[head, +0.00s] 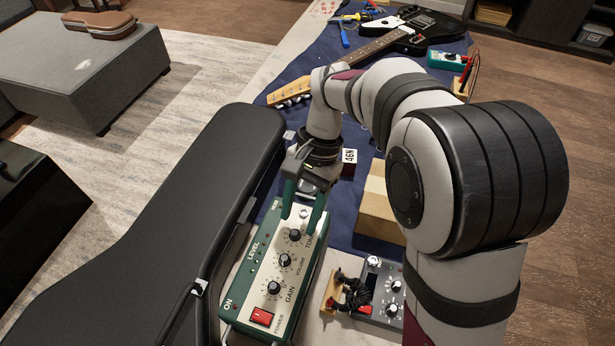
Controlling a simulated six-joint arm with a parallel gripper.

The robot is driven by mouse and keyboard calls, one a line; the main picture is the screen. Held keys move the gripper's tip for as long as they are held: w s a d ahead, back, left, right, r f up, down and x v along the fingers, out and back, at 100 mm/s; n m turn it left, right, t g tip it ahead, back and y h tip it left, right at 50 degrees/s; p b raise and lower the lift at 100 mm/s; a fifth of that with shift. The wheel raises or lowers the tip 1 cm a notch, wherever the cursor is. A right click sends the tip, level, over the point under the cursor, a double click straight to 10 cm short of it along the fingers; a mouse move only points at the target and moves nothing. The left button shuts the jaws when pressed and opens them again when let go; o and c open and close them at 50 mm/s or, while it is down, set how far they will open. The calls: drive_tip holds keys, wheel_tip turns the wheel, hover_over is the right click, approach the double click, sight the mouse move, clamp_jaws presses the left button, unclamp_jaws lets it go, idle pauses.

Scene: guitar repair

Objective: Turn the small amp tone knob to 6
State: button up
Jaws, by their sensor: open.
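The small amp (254,292) is a green box with a cream panel, in the lower middle of the head view. Its tone knob (295,235) is black and round with a light top, at the far end of the knob row. The printed scale is too small to read the setting. My gripper (300,220) has green fingers and is open. It points down over the far end of the panel, with its fingertips just beyond the tone knob and to either side of it. I cannot tell whether they touch it.
The volume knob (284,260), gain knob (273,287) and red power switch (262,316) line the same panel. A black guitar case (165,220) lies close on the left. A grey pedal (385,285) and a cardboard box (378,208) stand to the right. A guitar (380,45) lies behind.

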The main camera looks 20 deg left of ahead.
drive_tip(key=v, duration=1.3)
drive_tip(key=shift+w+r, duration=0.15)
drive_tip(key=shift+r, duration=0.05)
drive_tip(key=s+d+f+m+t, duration=0.1)
drive_tip(key=s+d+f+t, duration=0.1)
drive_tip(key=s+d, duration=1.05)
drive_tip(key=s+d+f+m+t, duration=0.1)
drive_tip(key=s+d+f+t, duration=0.1)
drive_tip(key=s+d+f, duration=0.3)
drive_tip(key=shift+s+f+m+y, duration=0.3)
drive_tip(key=shift+s+f, duration=0.4)
drive_tip(key=shift+s, duration=0.3)
